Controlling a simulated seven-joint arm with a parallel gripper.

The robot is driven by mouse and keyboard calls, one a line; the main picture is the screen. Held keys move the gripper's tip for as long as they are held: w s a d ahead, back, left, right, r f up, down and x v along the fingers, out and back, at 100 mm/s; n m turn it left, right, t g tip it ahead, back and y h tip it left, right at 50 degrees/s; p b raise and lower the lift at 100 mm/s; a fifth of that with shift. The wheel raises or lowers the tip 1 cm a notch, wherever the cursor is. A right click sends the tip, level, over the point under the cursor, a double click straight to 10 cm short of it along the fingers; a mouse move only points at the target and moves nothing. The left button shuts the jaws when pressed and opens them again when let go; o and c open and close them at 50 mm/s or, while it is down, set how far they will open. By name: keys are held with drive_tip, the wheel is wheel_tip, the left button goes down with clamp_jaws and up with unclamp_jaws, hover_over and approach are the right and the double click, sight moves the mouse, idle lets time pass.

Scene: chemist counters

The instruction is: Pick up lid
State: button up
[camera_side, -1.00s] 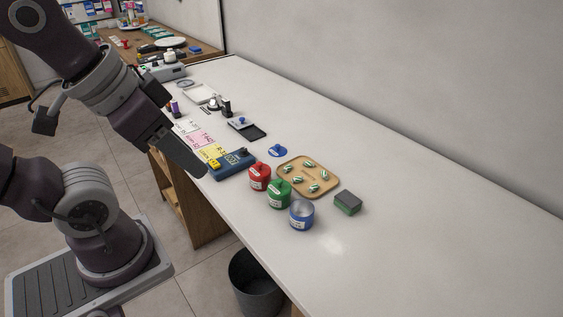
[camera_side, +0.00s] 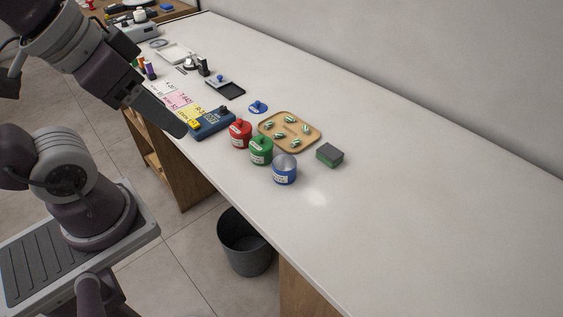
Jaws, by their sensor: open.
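A blue lid (camera_side: 258,107) with a knob on top lies on the white counter, behind the red jar and left of the wooden tray. The open blue jar (camera_side: 285,172) stands at the front, apart from the lid. The red jar (camera_side: 240,134) and green jar (camera_side: 261,151) beside it have their lids on. My gripper (camera_side: 182,132) is left of the lid, by the counter's left edge near the blue device, apart from the lid and empty. Its fingers are seen side-on, so the gap between them does not show.
A blue device (camera_side: 212,124) stands between my gripper and the lid. A wooden tray (camera_side: 304,146) holds several striped green-and-white pieces. A green-grey block (camera_side: 329,155) lies right of it. The counter's right side is clear.

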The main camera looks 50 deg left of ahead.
drive_tip(key=o, duration=0.3)
